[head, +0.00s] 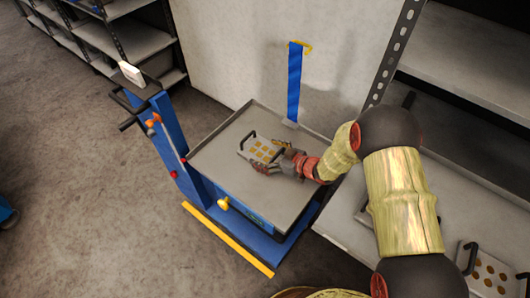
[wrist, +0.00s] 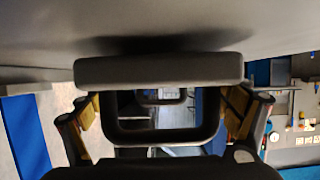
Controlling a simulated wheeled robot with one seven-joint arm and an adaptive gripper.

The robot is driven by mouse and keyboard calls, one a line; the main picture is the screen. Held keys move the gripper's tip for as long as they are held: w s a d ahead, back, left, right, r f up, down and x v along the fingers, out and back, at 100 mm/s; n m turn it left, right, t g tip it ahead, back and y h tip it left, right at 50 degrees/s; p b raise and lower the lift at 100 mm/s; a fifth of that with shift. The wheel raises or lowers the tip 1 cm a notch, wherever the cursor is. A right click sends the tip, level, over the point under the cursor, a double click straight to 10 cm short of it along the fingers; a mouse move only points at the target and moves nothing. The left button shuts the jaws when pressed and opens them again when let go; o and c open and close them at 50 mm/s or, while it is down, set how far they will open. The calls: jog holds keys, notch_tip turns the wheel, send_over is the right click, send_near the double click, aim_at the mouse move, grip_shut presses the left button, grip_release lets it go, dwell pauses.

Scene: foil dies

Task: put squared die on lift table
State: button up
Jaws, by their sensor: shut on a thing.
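The die (head: 262,150) is a pale plate with gold marks and dark handles at its ends; the marks are too small to tell if they are squared. It is over the grey top of the blue lift table (head: 223,147), inside its rim. My gripper (head: 276,165) is shut on the die's near handle. In the wrist view the handle (wrist: 165,138) is between my fingers (wrist: 163,108), and the die's edge (wrist: 160,70) is close to the grey top with a dark shadow beside it. I cannot tell whether it touches.
Another die (head: 487,272) with round gold marks lies on the shelf at lower right. A dark handle shows on that shelf (head: 340,224) behind my arm. A blue post (head: 294,85) stands at the table's back edge. The table top around the die is clear.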

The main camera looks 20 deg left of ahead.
aim_at(265, 153)
jog(key=shift+w+f, duration=0.15)
jog(key=shift+f, duration=0.15)
dwell(0.7)
jog(key=o, duration=1.7)
jog(key=shift+o, duration=0.9)
jog(key=shift+f, duration=0.1)
jog(key=shift+s+f, duration=0.2)
jog(key=shift+s, duration=0.05)
notch_tip(265, 153, up, 10)
jog(key=shift+w+r, duration=0.15)
